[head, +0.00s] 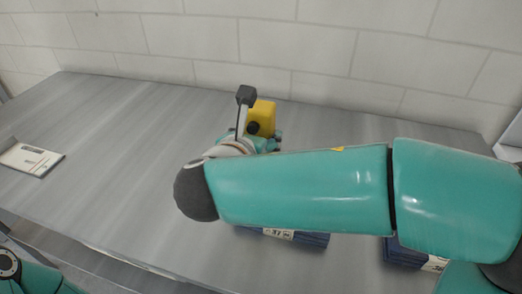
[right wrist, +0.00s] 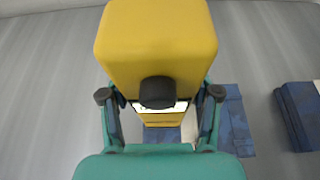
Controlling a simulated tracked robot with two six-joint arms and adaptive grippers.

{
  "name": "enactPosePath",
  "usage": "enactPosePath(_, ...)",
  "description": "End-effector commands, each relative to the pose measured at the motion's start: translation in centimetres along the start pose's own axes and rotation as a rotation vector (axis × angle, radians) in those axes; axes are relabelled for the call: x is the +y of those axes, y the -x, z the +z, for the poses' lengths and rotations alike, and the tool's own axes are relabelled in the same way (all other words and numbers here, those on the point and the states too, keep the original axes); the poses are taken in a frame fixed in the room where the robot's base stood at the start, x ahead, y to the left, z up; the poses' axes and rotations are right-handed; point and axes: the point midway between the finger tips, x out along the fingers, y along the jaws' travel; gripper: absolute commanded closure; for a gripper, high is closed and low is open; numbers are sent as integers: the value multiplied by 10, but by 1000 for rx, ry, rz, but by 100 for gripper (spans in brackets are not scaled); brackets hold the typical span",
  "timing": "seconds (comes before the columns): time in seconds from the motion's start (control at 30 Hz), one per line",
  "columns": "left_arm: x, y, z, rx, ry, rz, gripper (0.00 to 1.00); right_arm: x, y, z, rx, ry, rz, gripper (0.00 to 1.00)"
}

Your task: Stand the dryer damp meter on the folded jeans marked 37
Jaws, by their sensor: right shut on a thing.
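The dryer damp meter is a yellow block with a black knob (head: 264,115). It also fills the top of the right wrist view (right wrist: 157,45). My right gripper (right wrist: 160,112) is shut on it, with a finger on each side; in the head view my arm hides most of the gripper. The folded jeans marked 37 (head: 313,239) are dark blue with a pale label, and show just below my right forearm, which hides the rest of them. I cannot tell how high the meter is above the table. My left gripper is not in view.
Another dark blue folded pair (head: 403,254) with a pale label lies to the right, partly hidden by my arm. A white booklet (head: 31,160) lies at the table's left. The grey table (head: 130,150) is clear between. A pale block wall stands behind.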

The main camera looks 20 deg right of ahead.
Motion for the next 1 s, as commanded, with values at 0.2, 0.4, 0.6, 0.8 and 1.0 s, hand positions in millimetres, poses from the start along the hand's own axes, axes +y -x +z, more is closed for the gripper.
enactPosePath(0.2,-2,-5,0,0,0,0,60,0,-12,-30,1,4,-1,84)
enactPosePath(0.4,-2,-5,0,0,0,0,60,0,-15,-35,-1,1,1,84)
enactPosePath(0.6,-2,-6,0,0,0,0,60,0,-15,-36,0,1,0,84)
enactPosePath(0.8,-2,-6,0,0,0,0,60,-1,-16,-37,1,1,-1,13)
enactPosePath(1.0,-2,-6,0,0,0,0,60,-1,-16,-37,1,1,-1,13)
